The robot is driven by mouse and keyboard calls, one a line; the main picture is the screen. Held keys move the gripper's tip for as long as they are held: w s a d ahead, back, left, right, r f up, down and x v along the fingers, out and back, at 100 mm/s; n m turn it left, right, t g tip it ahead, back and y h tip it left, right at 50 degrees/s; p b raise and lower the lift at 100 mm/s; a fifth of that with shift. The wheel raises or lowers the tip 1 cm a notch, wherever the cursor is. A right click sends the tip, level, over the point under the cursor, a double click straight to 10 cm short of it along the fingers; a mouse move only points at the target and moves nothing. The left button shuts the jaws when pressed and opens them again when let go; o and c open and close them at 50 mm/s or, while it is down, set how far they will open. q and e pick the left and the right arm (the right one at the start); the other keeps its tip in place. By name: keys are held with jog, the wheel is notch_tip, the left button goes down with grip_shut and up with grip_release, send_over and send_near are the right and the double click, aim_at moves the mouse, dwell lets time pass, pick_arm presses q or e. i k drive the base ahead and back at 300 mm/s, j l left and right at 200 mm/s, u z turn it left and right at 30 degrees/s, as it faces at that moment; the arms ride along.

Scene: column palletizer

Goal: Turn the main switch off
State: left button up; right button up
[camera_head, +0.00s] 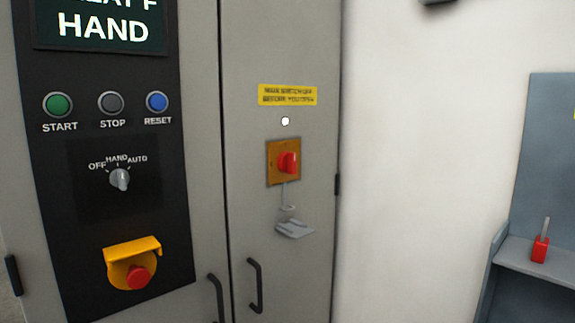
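The main switch is a red rotary knob (288,162) on a square orange-yellow plate (273,176), on the right door of the grey cabinet (290,45). The knob looks roughly upright, but any position marks on its plate are too small to read. A yellow label (287,95) above it mentions the main switch. A small white round lamp (285,121) sits between label and plate. Neither of my grippers is in view.
A grey flat bracket-like piece (294,229) juts out below the switch. Two dark door handles (255,285) stand lower down. The black panel (85,225) holds buttons, a selector (120,180) and a red emergency stop (137,277). A red object (540,249) stands on a shelf at right.

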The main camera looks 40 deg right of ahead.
aim_at(286, 163)
jog(key=l+z, duration=0.1)
jog(key=z, duration=0.6)
jog(key=i+l+z, duration=0.1)
jog(key=z, duration=0.25)
